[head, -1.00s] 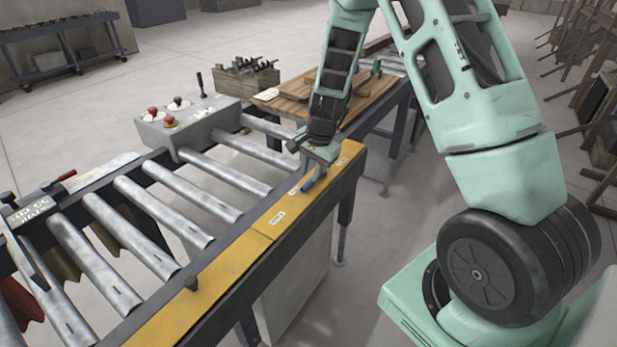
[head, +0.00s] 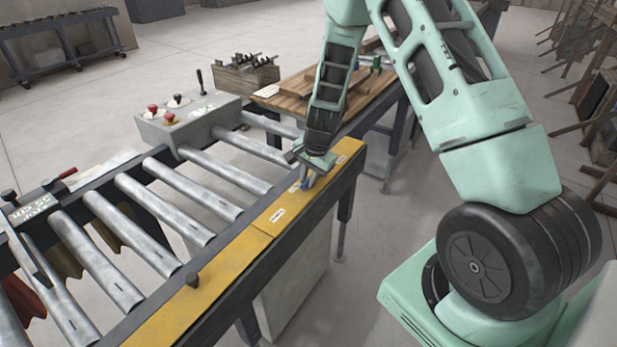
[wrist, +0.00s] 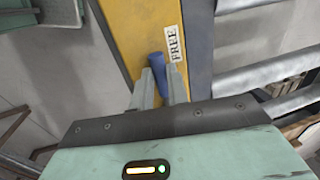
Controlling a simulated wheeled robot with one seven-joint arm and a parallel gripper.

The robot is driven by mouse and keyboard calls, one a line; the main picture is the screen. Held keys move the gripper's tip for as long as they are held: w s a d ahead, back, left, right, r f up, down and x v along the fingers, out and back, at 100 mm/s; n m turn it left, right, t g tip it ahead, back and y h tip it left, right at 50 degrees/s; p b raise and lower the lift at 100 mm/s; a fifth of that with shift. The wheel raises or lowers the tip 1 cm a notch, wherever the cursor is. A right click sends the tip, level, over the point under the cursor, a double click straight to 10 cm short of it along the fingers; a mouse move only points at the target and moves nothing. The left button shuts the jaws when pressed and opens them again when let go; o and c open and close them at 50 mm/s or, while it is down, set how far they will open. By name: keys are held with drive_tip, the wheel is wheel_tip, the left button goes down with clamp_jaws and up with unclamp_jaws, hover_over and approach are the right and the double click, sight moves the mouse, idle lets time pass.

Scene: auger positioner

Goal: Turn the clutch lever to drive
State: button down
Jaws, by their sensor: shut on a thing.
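The clutch lever is a blue handle (head: 304,184) on the yellow side rail of the roller conveyor, partly hidden by my gripper in the head view. My gripper (head: 308,176) points down over the rail and its two fingers are shut on the lever. In the wrist view the blue lever (wrist: 157,64) stands between my fingertips (wrist: 160,80), its rounded end showing beyond them. A white label reading FREE (wrist: 174,43) lies on the rail just right of that end. Another white label (head: 277,215) sits on the rail nearer the camera, its text too small to read.
The yellow rail (head: 220,270) carries a dark knob (head: 192,280) at its near part. A grey control box (head: 188,120) with red and black knobs stands across the rollers (head: 180,188). A wooden-topped table (head: 350,95) adjoins behind. Open floor lies right of the rail.

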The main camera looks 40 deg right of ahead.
drive_tip(key=n+b, duration=0.1)
drive_tip(key=s+d+n+b, duration=0.1)
drive_tip(key=s+n+b, duration=0.1)
drive_tip(key=n+b, duration=0.1)
drive_tip(key=shift+s+d+f+y, duration=0.1)
drive_tip(key=shift+d+f+y, duration=0.1)
drive_tip(key=shift+d+y, duration=0.15)
drive_tip(key=n, duration=0.1)
drive_tip(key=s+d+n+b, duration=0.1)
drive_tip(key=shift+s+d+r+n+g, duration=0.1)
drive_tip(key=shift+d+n+g, duration=0.15)
drive_tip(key=shift+n+g, duration=0.15)
drive_tip(key=n, duration=0.1)
drive_tip(key=d+n, duration=0.1)
drive_tip(key=shift+s+d+n+y+b, duration=0.25)
drive_tip(key=shift+s+d+n+b, duration=0.05)
drive_tip(key=shift+s+n+b, duration=0.1)
drive_tip(key=shift+w+d+r+n+g+p, duration=0.15)
drive_tip(key=shift+d+n+g, duration=0.2)
drive_tip(key=shift+d+n, duration=0.8)
drive_tip(key=shift+d+f+n+g+p, duration=0.2)
drive_tip(key=shift+d+n, duration=0.45)
drive_tip(key=shift+n, duration=1)
drive_tip(key=shift+w+d+r+n+g+p, duration=0.15)
drive_tip(key=shift+d+n+g, duration=0.3)
drive_tip(key=shift+d+n, duration=0.7)
drive_tip(key=shift+a+n, duration=0.2)
drive_tip(key=shift+n, duration=0.15)
